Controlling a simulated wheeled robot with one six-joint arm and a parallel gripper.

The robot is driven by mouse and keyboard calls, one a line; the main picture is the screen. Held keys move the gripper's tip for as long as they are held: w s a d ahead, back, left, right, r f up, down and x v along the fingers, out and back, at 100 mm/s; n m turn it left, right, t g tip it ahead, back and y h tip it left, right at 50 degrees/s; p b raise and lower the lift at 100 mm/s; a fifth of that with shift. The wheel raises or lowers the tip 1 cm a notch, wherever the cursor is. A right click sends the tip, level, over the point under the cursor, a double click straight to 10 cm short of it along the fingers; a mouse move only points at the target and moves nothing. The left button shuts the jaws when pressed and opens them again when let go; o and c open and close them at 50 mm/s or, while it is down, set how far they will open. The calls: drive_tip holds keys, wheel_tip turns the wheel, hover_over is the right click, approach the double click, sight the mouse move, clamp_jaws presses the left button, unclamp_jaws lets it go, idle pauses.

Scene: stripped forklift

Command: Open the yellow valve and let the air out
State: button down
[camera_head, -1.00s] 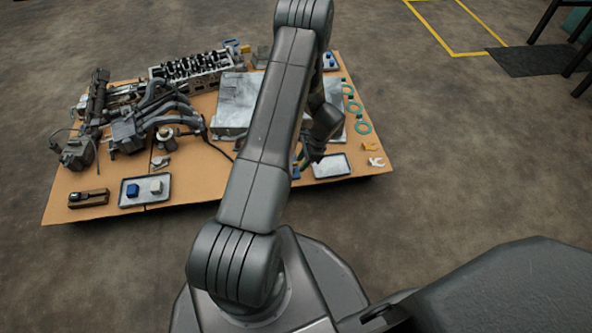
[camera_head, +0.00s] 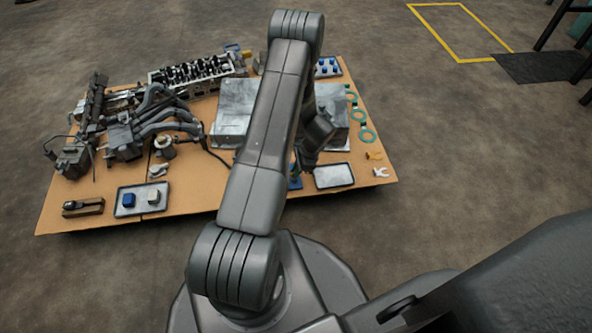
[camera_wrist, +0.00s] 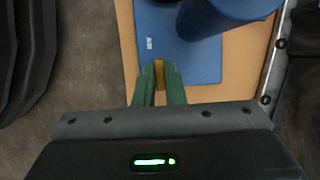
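In the wrist view, the yellow valve (camera_wrist: 159,74) is a small narrow piece between the two green fingertips of my gripper (camera_wrist: 159,82). Both fingers lie close against its sides, and my gripper looks shut on it. Behind it is a flat blue base (camera_wrist: 194,62) with pale lettering, and a blue cylinder (camera_wrist: 222,14) stands at the upper right, partly out of frame. In the head view my arm hides most of this spot; only a bit of blue (camera_head: 296,182) shows beside it. The valve itself cannot be made out there.
The brown board (camera_head: 235,192) carries an engine head (camera_head: 195,72), a manifold with hoses (camera_head: 160,115), a metal box (camera_head: 238,105), and trays (camera_head: 333,176). Green rings (camera_head: 367,135) and small clips (camera_head: 380,172) lie at the right.

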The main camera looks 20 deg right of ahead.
drive_tip(key=shift+n, duration=0.4)
drive_tip(key=n+g+b, duration=0.1)
drive_tip(key=n, duration=0.1)
drive_tip(key=shift+w+n, duration=0.1)
drive_tip(key=shift+n, duration=0.2)
drive_tip(key=shift+w+n+g+b, duration=0.15)
drive_tip(key=shift+n+g, duration=0.3)
drive_tip(key=shift+n, duration=0.5)
drive_tip(key=shift+s+n+g+b, duration=0.15)
drive_tip(key=shift+n+g, duration=0.3)
drive_tip(key=shift+n, duration=0.5)
drive_tip(key=shift+w, duration=0.1)
drive_tip(key=c, duration=1.5)
unclamp_jaws()
drive_tip(key=p+v, duration=0.4)
drive_tip(key=v, duration=0.9)
drive_tip(key=shift+r+p, duration=0.35)
drive_tip(key=shift+r, duration=0.1)
